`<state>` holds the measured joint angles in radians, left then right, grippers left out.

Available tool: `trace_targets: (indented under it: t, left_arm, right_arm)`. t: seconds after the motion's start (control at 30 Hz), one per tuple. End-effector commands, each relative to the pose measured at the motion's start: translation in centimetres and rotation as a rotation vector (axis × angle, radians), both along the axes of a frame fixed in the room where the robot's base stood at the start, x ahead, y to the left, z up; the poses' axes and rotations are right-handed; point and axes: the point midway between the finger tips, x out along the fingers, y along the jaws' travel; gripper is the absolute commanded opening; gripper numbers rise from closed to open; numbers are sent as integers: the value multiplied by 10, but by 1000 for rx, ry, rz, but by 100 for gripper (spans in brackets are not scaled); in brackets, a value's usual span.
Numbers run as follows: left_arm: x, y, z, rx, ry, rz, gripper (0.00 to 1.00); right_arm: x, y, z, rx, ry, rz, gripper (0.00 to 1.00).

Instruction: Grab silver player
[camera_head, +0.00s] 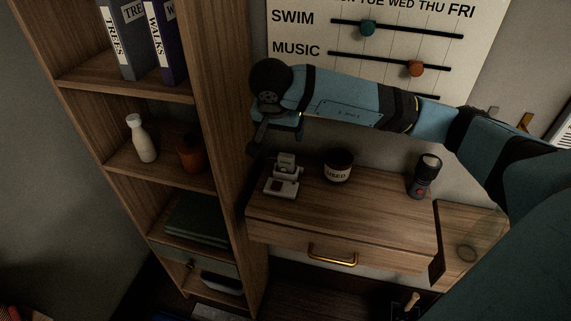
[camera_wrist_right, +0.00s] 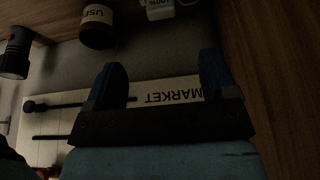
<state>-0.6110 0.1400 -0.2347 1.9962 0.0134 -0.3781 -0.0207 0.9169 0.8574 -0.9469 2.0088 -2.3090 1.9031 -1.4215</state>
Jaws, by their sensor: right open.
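No thing in view is clearly marked as the silver player. Part of a white object marked "100%" shows at the top of the right wrist view (camera_wrist_right: 160,9). My right gripper (camera_head: 259,145) is above and left of the pale device, near the shelf post. Its two blue fingers (camera_wrist_right: 160,82) are apart with nothing between them. My left gripper is out of view.
A dark cup labelled "USED" (camera_head: 338,167) and a dark flashlight (camera_head: 423,175) stand on the desk. The tall wooden shelf (camera_head: 225,150) at left holds binders, a white bottle (camera_head: 141,138) and an orange-brown pot (camera_head: 191,155). A schedule board (camera_head: 300,36) hangs behind.

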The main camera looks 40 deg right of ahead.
Motion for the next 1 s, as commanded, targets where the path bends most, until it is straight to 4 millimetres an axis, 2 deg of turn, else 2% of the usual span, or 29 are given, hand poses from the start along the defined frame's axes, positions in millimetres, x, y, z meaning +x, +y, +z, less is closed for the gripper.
trace_targets:
  t: [0.4, 0.67, 0.9, 1.0]
  left_arm:
    - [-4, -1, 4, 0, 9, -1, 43]
    - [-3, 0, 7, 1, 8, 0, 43]
    - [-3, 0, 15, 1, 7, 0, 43]
    - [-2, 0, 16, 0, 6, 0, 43]
  right_arm:
    - [17, -22, -65, -6, 3, -3, 79]
    - [23, -27, -83, -5, 2, -2, 79]
    - [35, -36, -116, -4, 2, -3, 79]
    - [37, -38, -123, -4, 2, -2, 79]
